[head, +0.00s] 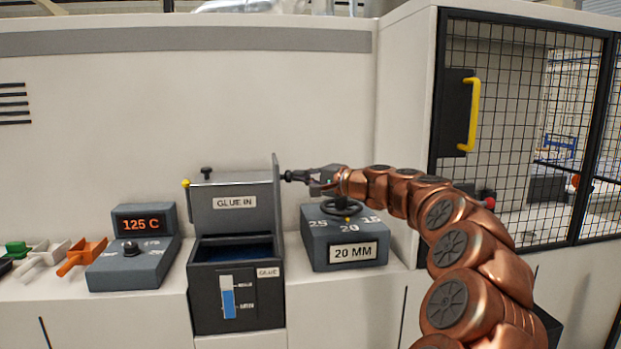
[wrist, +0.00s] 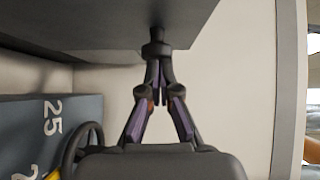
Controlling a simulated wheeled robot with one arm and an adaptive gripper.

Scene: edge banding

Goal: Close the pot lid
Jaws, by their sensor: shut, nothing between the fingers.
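The glue pot (head: 237,300) is a dark box with a GLUE label and a level gauge, its top open onto a dark blue inside. A thin grey lid plate (head: 276,200) stands upright at its right side. The plate shows in the wrist view (wrist: 100,22) as a dark slab with a black knob (wrist: 156,46) on its face. My gripper (head: 291,176) is right of the plate, at knob height. In the wrist view its fingertips (wrist: 158,78) are together at the knob's end, with nothing between them. I cannot tell whether they touch the knob.
A grey GLUE IN box (head: 233,218) stands behind the pot opening. A 20 MM dial box (head: 345,240) sits right of the pot, below my arm. A 125 C control box (head: 135,262) and coloured handles (head: 82,256) are left. A mesh door (head: 520,120) is right.

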